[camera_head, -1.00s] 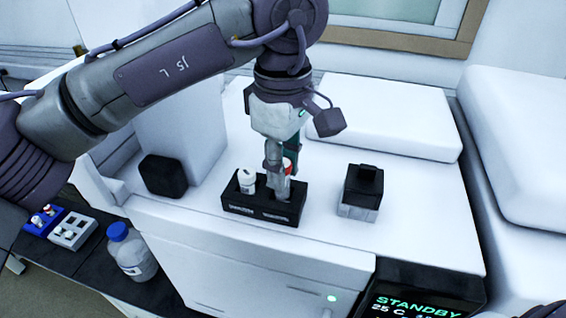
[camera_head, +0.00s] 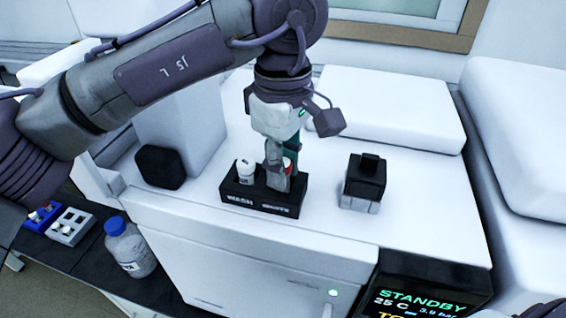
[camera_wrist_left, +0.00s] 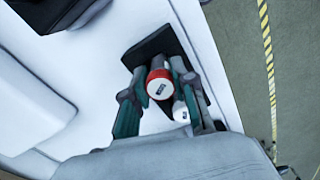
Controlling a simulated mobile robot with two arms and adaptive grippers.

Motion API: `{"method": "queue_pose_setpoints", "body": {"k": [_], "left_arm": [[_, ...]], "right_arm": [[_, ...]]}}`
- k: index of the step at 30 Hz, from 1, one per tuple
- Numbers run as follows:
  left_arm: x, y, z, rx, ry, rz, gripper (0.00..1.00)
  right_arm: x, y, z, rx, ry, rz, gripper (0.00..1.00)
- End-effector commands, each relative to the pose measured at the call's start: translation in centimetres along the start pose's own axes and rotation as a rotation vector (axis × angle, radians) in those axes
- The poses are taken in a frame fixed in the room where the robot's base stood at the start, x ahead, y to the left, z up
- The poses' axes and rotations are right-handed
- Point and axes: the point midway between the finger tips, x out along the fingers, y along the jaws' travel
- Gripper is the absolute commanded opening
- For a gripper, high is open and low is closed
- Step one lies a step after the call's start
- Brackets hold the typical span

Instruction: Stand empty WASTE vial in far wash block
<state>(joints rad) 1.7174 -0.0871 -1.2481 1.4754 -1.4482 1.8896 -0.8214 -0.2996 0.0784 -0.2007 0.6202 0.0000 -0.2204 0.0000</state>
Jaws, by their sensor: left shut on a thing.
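The red-capped vial (camera_head: 288,163) stands at the right slot of a black two-slot block (camera_head: 240,201) on the white instrument top. My left gripper (camera_head: 277,180) points down and is shut on this vial. The left wrist view shows its red cap (camera_wrist_left: 160,84) between the green-grey fingers. I cannot tell whether the vial is fully seated or slightly raised. A white-capped vial (camera_head: 245,171) stands in the left slot, whose front label reads WASH. The right label is blurred. The contents of the red-capped vial are hidden. My right gripper is not in view.
A black-and-grey block (camera_head: 363,182) stands to the right and a black rounded object (camera_head: 160,167) to the left. Lower left are a blue rack (camera_head: 40,217), a grey rack (camera_head: 70,226) and a blue-capped bottle (camera_head: 128,248). A STANDBY display (camera_head: 425,292) is lower right.

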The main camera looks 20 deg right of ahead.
Motion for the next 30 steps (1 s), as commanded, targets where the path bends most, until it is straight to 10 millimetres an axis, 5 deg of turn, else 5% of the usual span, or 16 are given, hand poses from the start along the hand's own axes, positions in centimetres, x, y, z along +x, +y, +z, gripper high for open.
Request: {"method": "queue_pose_setpoints", "body": {"k": [13,14,18,25,30], "left_arm": [[0.73,0.00,-0.01,0.000,0.000,0.000,0.09],[0.73,0.00,-0.01,0.000,0.000,0.000,0.29],[0.73,0.00,-0.02,0.000,0.000,0.000,0.53],[0.74,0.00,-0.02,0.000,0.000,0.000,0.56],[0.74,0.00,-0.01,0.000,0.000,0.000,0.76]], "right_arm": [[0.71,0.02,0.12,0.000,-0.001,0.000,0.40],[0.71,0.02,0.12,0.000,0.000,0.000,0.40],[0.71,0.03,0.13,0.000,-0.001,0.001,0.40],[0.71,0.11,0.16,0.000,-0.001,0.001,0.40],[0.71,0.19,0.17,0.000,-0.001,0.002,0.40]]}}
